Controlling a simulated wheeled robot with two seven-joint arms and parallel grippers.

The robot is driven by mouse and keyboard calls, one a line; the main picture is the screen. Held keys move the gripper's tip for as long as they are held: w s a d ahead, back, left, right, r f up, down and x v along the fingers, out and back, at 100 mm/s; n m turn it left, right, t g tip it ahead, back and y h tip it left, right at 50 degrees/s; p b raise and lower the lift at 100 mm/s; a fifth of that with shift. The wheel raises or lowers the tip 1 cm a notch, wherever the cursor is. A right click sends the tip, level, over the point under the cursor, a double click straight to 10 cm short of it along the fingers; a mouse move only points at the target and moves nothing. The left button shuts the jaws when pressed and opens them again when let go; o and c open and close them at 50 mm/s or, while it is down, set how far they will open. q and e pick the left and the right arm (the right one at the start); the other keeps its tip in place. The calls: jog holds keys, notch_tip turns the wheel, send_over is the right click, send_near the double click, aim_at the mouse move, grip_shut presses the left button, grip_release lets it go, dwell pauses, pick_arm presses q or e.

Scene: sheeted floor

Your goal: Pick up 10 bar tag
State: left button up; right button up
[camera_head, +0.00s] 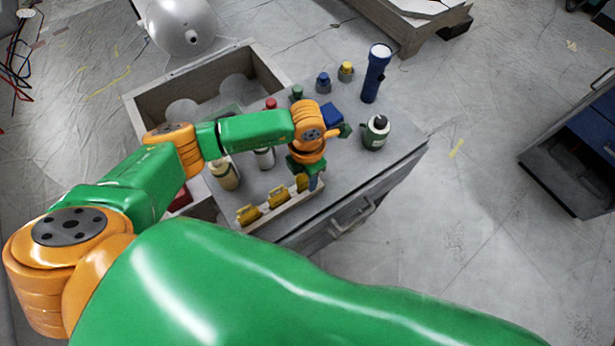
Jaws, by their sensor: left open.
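No lettering is legible, so I cannot tell which thing is the 10 bar tag. Several yellow pieces, possibly tags, stand in a row in a pale narrow rack (284,217) along the cabinet's front edge. They include a left yellow piece (248,215), a middle one (278,197) and a right one (302,182). My left gripper (313,183) points down at the rack's right end, close to the right yellow piece. It is open. Its fingertips are small and partly hidden, and I cannot tell whether they touch that piece. My right gripper is out of view.
The grey cabinet top (345,185) also holds a blue flashlight (375,75), a dark green bottle (375,134), a cream bottle (224,175) and small coloured-top items, including a yellow-topped one (346,71). An open wooden box (160,85) adjoins it.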

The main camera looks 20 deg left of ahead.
pick_arm(q)
jog(key=shift+s, duration=0.1)
grip_shut()
jog(key=shift+r, duration=0.15)
